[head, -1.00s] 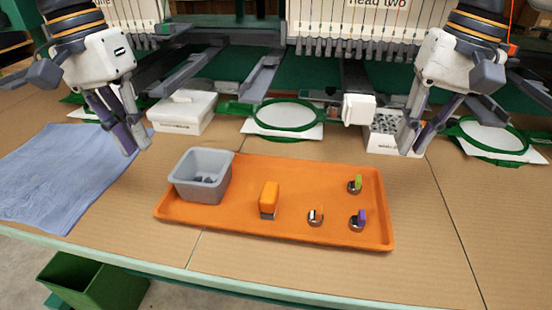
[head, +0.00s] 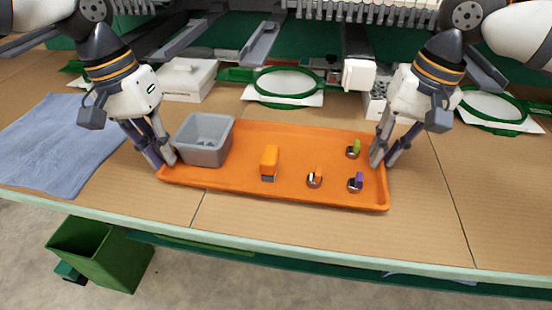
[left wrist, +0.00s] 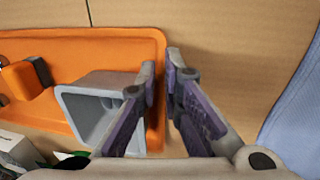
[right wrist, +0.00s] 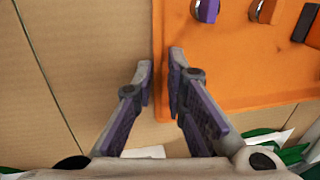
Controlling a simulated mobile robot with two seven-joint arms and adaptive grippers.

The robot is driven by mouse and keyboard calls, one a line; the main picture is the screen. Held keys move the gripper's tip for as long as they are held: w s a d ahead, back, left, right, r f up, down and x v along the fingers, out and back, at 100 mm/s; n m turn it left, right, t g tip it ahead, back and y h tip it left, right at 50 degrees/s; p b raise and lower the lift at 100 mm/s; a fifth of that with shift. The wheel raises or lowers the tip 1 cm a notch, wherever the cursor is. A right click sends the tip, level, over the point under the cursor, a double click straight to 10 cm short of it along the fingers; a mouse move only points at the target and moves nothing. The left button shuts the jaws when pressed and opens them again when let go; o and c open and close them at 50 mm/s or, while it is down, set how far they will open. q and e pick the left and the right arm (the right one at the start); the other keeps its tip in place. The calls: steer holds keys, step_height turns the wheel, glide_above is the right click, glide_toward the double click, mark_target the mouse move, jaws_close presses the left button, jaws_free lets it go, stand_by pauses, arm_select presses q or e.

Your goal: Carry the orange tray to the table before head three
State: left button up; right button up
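The orange tray (head: 225,180) lies flat on the table, its long side along the front edge. On it are a grey bin (head: 203,152) at the left, an orange-topped block (head: 269,160) and several small round items with coloured tabs (head: 355,181) at the right. My left gripper (head: 161,158) straddles the tray's left end rim, beside the bin. My right gripper (head: 383,162) straddles the right end rim. In both wrist views the rim (left wrist: 160,110) (right wrist: 158,95) lies in the narrow gap between the fingertips. Firm contact cannot be made out.
A blue cloth (head: 55,150) lies left of the tray. Behind it are a white box (head: 188,80), embroidery hoops (head: 290,84) and the machine's arms. A green bin (head: 100,255) stands on the floor before the table. Bare table shows to the right.

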arm_select(q)
steer(key=shift+d+f, duration=0.15)
steer(key=shift+f, duration=0.55)
arm_select(e)
steer(key=shift+a+f, duration=0.15)
steer(key=shift+f, duration=0.6)
arm_select(q)
jaws_close()
arm_select(e)
jaws_close()
arm_select(q)
steer(key=shift+r, duration=0.1)
arm_select(e)
steer(key=shift+r, duration=0.15)
